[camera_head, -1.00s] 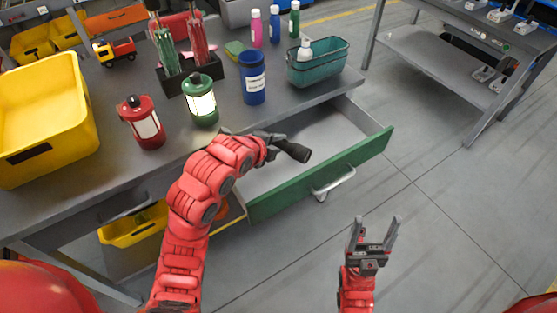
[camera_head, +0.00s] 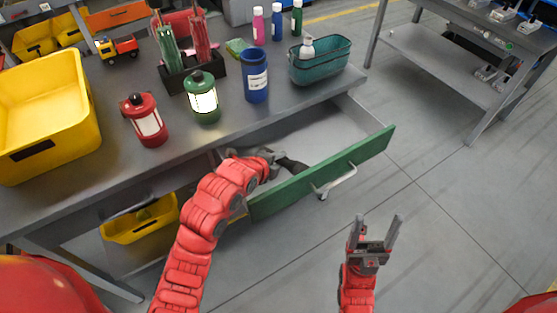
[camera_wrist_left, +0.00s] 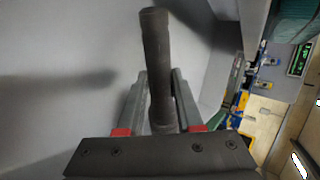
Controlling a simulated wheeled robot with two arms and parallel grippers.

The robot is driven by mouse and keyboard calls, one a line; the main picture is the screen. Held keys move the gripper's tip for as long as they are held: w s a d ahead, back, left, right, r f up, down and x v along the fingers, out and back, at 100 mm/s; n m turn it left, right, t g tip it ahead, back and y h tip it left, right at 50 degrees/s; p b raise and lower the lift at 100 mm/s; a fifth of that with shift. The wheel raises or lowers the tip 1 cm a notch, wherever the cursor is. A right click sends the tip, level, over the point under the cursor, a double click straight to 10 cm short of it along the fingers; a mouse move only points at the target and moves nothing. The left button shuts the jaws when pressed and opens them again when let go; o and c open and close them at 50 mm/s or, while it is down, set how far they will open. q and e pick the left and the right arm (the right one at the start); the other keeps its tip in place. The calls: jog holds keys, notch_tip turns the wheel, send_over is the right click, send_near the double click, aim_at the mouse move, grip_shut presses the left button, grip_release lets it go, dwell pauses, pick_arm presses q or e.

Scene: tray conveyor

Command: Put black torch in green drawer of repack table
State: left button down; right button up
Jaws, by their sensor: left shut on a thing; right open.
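The green-fronted drawer (camera_head: 345,168) of the repack table (camera_head: 100,180) is pulled open, and its grey floor shows. My left gripper (camera_head: 268,154) is inside the drawer's outline, shut on the black torch (camera_head: 292,165). In the left wrist view the black torch (camera_wrist_left: 157,60) stands out between the two fingers of my left gripper (camera_wrist_left: 160,100), over the grey drawer surface. I cannot tell whether the torch touches the drawer floor. My right gripper (camera_head: 377,232) is open and empty, in front of the drawer over the floor.
A lower yellow bin (camera_head: 140,228) sits under the table, left of my left arm. Floor right of the drawer is clear.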

pick_arm(q)
jog(key=shift+f+b, duration=0.3)
jog(key=shift+f, duration=0.1)
jog(key=c, duration=0.6)
grip_release()
jog(key=shift+o, duration=0.2)
jog(key=shift+r, duration=0.1)
